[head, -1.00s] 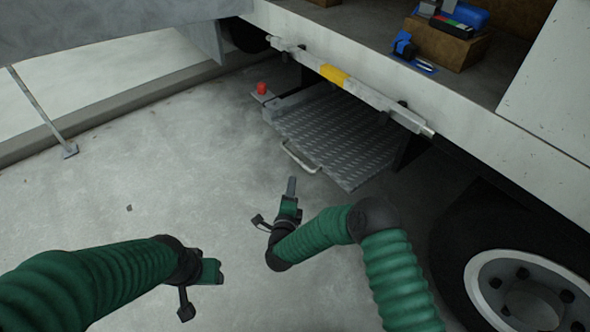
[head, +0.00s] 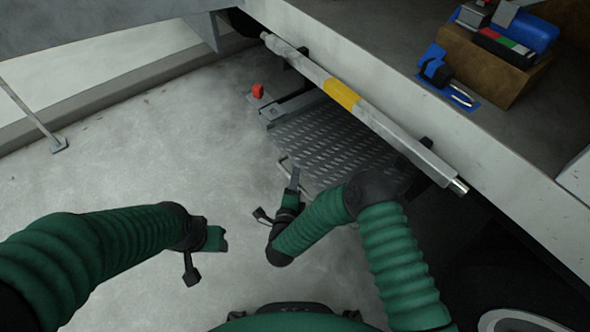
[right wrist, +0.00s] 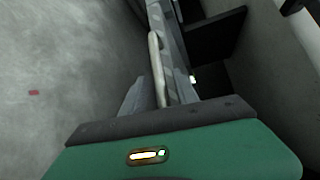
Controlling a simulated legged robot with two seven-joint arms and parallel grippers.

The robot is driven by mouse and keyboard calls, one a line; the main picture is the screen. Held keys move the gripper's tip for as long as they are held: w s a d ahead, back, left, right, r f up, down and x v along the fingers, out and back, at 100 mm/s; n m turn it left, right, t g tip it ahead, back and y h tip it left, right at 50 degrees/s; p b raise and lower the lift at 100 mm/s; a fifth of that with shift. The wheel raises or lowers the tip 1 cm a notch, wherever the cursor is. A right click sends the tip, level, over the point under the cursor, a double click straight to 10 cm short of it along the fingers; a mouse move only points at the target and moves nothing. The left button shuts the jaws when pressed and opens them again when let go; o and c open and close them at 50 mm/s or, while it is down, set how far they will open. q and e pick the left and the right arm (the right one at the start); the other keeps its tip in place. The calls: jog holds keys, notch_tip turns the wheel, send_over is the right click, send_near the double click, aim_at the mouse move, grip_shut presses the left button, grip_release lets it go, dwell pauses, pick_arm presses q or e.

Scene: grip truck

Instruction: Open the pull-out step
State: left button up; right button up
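The pull-out step is a grey tread plate (head: 335,138) under the truck bed, partly out. Its pale bar handle (head: 283,160) is on the near left edge, partly hidden by my right gripper. My right gripper (head: 295,177) is at the handle. In the right wrist view the handle (right wrist: 156,60) runs between the two spread fingers of the right gripper (right wrist: 158,92); I cannot tell whether either finger touches it. My left gripper (head: 224,239) hangs empty over the floor, left of the right one; its finger opening is not clear.
A red knob (head: 258,91) is beside the step's far left corner. A bar with a yellow band (head: 341,94) runs along the truck edge above the step. A wooden block (head: 482,66) with tools stands on the truck bed. A wheel (head: 515,322) is lower right.

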jog(key=shift+a+r, duration=0.1)
jog(key=shift+c, duration=0.6)
grip_shut()
jog(key=shift+s+f, duration=0.15)
jog(key=shift+f, duration=0.05)
dwell(0.5)
